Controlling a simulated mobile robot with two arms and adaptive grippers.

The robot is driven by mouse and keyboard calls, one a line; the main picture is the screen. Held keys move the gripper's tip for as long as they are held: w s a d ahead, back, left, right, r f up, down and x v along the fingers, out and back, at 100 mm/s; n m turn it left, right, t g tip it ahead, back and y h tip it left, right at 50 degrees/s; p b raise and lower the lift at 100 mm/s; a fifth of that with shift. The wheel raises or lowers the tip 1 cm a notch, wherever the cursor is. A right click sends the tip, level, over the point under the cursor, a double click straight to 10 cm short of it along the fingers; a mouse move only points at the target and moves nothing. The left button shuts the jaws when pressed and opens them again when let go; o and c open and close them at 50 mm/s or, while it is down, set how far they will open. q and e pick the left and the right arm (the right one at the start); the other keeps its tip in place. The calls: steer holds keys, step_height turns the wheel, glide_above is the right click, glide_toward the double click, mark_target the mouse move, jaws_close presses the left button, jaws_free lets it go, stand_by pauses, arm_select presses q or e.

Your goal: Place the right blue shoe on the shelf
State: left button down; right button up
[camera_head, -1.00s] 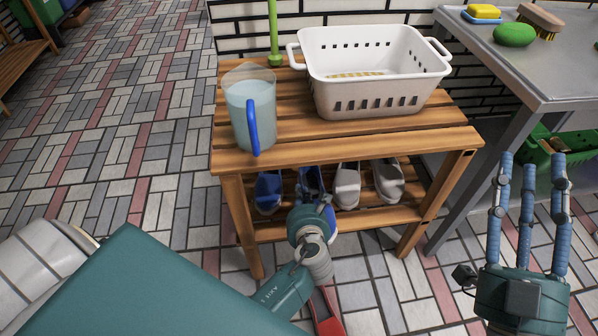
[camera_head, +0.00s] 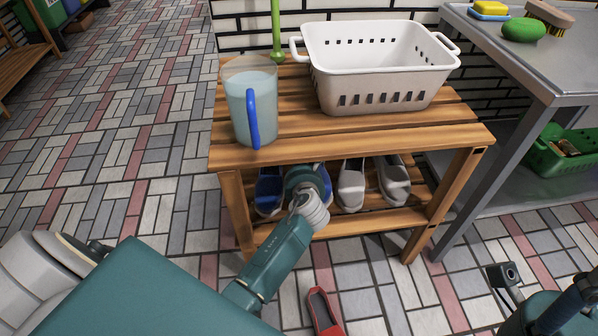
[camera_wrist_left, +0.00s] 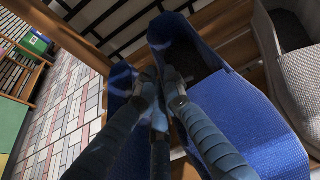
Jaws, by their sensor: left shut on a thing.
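The right blue shoe (camera_wrist_left: 250,125) is large in the left wrist view, on the slats of the lower shelf (camera_head: 385,222). In the head view my left gripper mostly covers it. My left gripper (camera_wrist_left: 168,85) is shut on the shoe's edge at the opening. The other blue shoe (camera_head: 268,190) stands just left of it on the same shelf, and my fingers partly hide it in the wrist view. My right gripper (camera_head: 560,308) is at the lower right corner of the head view, away from the bench, with its fingers mostly cut off.
Grey shoes (camera_head: 351,185) stand right of the blue pair. The wooden bench top (camera_head: 345,135) above carries a pitcher (camera_head: 252,105) and a white basket (camera_head: 380,65). A red shoe (camera_head: 324,312) lies on the floor in front. A grey table (camera_head: 520,55) stands at the right.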

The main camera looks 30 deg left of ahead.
arm_select(q)
step_height(320, 180, down, 3)
steer(key=shift+f+b, duration=0.1)
steer(key=shift+b, duration=0.9)
steer(key=shift+r, duration=0.2)
steer(key=shift+f, duration=0.2)
steer(key=c, duration=1.9)
jaws_free()
steer(key=shift+o, duration=0.2)
